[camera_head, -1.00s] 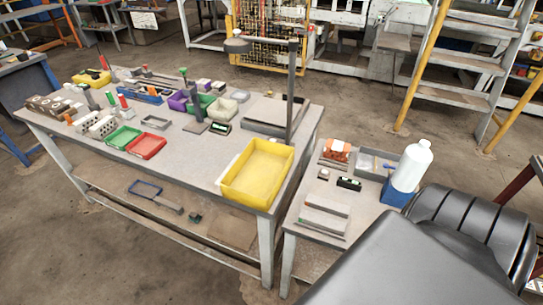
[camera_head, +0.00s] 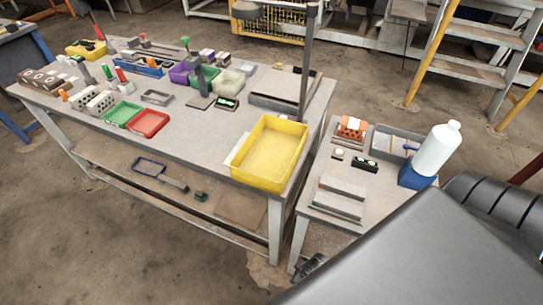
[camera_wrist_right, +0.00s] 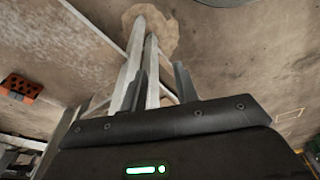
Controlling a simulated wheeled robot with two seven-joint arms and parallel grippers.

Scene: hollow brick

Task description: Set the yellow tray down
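The yellow tray (camera_head: 268,183) is a shallow, empty box. It sits at the right front corner of the long workbench (camera_head: 205,138), upright, its near side close to the front edge. A pale strip shows along its left side. My right gripper (camera_head: 312,266) is only partly visible in the head view, low by the small table's front leg, well below the tray and apart from it. In the right wrist view its fingers (camera_wrist_right: 152,82) stand apart with nothing held between them; bench legs and floor show beyond. My left gripper is not in view.
A dark post lamp (camera_head: 306,60) stands just behind the tray. Green (camera_head: 122,114) and red (camera_head: 150,123) trays lie left on the bench. The small table (camera_head: 325,222) at right holds a white bottle (camera_head: 437,148) and an orange brick (camera_head: 351,127). Bench space left of the tray is clear.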

